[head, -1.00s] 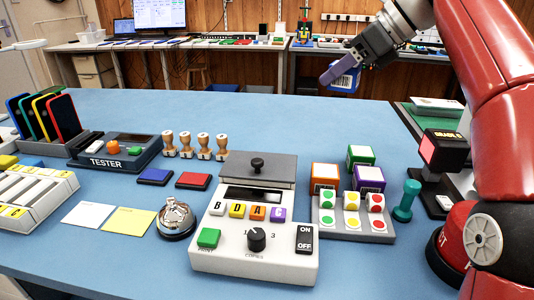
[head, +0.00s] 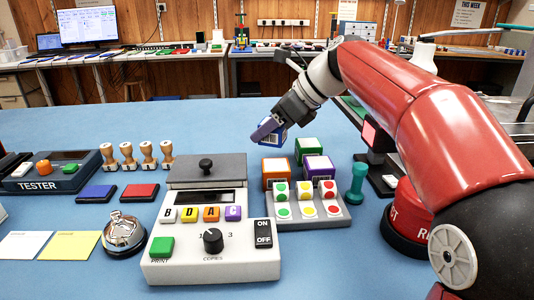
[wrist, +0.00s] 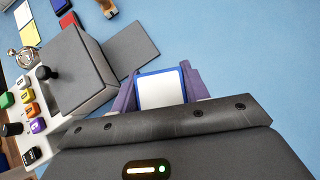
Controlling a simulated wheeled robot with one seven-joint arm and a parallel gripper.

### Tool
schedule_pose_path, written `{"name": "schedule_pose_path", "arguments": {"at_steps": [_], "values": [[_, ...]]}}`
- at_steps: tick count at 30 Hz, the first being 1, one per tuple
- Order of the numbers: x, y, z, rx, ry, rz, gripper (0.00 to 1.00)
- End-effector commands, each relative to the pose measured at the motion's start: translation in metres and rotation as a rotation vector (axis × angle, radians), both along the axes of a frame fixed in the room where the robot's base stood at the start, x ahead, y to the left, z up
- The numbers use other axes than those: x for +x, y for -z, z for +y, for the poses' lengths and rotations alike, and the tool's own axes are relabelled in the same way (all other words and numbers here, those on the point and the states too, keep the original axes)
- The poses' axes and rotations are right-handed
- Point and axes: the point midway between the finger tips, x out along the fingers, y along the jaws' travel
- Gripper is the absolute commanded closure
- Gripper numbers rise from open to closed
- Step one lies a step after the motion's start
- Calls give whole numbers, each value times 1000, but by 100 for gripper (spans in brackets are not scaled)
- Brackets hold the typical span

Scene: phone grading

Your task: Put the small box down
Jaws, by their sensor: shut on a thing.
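The small box (head: 274,136) is blue with a white label. My gripper (head: 266,127) is shut on it, with a purple finger on either side. In the head view it is held just behind and left of the orange box, and looks to be in the air over the blue table; the gap below cannot be told. In the wrist view the small box (wrist: 162,90) shows its white top between the fingers, with bare blue table beyond it. A green box (head: 306,149), an orange box (head: 276,170) and a purple box (head: 319,167) stand close by.
A label printer (head: 212,258) with a grey lid stands front left of my gripper. A grey tray (head: 300,216) of coloured buttons and a teal stamp (head: 357,184) stand in front and to the right. A flat grey plate (wrist: 131,46) lies beside the printer. The table behind is clear.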

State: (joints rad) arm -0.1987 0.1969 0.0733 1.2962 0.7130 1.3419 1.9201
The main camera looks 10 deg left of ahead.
Motion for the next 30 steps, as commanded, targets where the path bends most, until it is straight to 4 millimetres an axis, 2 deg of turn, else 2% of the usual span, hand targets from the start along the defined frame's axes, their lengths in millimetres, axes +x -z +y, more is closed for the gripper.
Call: {"name": "schedule_pose_path", "arguments": {"at_steps": [5,13,28,29,30], "values": [[0,13,0,0,-1,-1,78],[0,47,0,0,0,1,78],[0,55,0,0,0,1,78],[0,55,0,-1,0,2,51],[0,55,0,-1,-1,2,46]]}}
